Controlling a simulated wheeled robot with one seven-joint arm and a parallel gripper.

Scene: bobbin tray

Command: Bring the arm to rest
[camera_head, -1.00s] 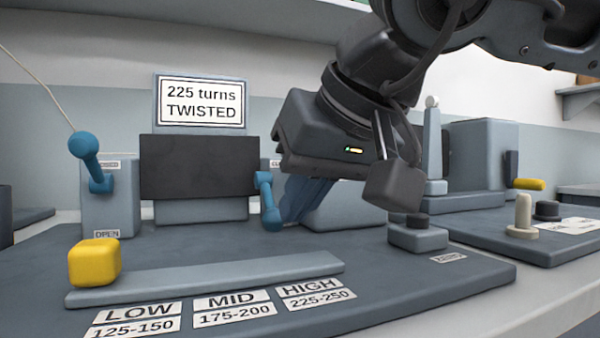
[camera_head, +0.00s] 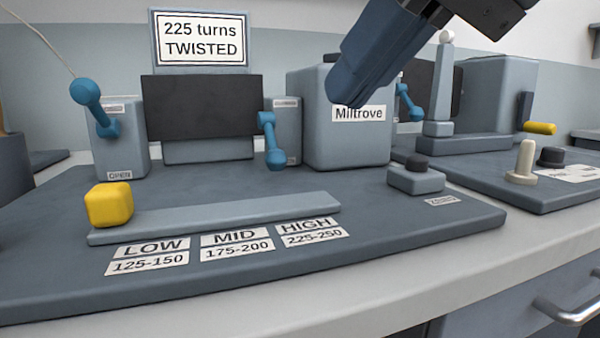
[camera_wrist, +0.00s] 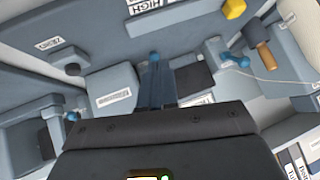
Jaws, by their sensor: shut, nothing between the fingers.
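My gripper (camera_head: 346,96) hangs from the upper right in the head view. Its blue fingers are together and empty, pointing down and left in front of the grey Miltrove box (camera_head: 345,140), covering part of its top. They appear apart from the box, though the exact gap cannot be told. In the wrist view the closed fingers (camera_wrist: 157,85) point toward the top of the picture, over the bench. The rest of my arm runs out of the head view at the top right.
A grey board holds a yellow block (camera_head: 108,205) at the left end of a slider bar (camera_head: 215,217). Blue levers (camera_head: 270,140) and a dark screen (camera_head: 200,107) stand behind. A pale post (camera_head: 440,95) stands right. The bench front (camera_head: 420,275) is clear.

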